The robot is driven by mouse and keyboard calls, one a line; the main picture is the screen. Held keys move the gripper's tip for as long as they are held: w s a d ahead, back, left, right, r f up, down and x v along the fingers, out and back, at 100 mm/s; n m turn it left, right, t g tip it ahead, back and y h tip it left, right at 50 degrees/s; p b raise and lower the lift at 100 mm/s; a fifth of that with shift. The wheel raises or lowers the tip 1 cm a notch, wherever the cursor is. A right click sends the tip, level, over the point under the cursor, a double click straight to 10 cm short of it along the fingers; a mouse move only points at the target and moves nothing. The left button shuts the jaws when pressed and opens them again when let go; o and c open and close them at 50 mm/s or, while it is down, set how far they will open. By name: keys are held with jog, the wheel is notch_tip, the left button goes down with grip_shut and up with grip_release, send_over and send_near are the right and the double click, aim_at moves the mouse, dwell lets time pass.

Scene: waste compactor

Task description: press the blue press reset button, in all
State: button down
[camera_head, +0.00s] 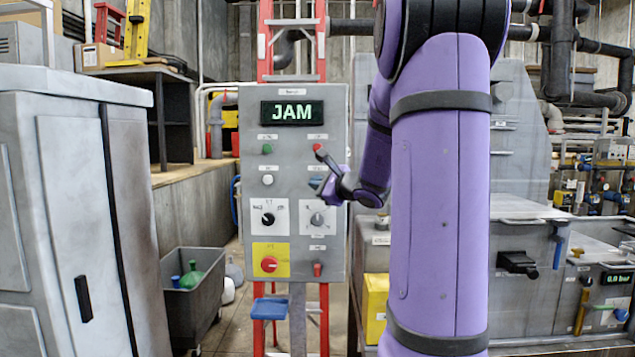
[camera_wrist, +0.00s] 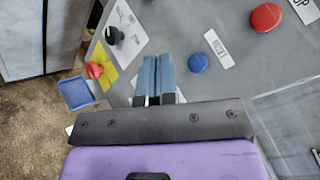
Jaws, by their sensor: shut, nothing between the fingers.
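The blue button (camera_wrist: 198,62) is round and sits on the grey control panel (camera_head: 257,223) beside a white label that reads RESET. My gripper (camera_wrist: 156,62) is shut, with its two blue-grey fingers side by side and nothing between them. In the wrist view its fingertips appear just left of the blue button and show no contact with it. In the head view my gripper (camera_head: 317,184) is in front of the right part of the panel. It covers the area around the button, and I cannot clearly separate button from fingertips there. The panel display (camera_head: 292,112) reads JAM.
A red button (camera_head: 318,147), a green button (camera_head: 267,149), a white button (camera_head: 267,180), a black selector (camera_head: 268,219) and a red emergency knob (camera_head: 269,264) on yellow share the panel. A grey cabinet (camera_head: 75,200) stands left, with a bin (camera_head: 205,310) beside it.

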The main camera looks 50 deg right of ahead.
jog(key=shift+w+d, duration=1.8)
jog(key=shift+d, duration=0.3)
dwell(0.6)
jog(key=shift+w+d, duration=0.3)
jog(key=shift+w+d, duration=0.3)
jog(key=shift+d, duration=0.1)
dwell(0.9)
jog(key=shift+a, duration=0.1)
jog(key=shift+s+a, duration=0.6)
jog(key=shift+a, duration=0.05)
jog(key=shift+a, duration=0.1)
jog(key=shift+s+a, duration=1.65)
jog(key=shift+a, duration=0.15)
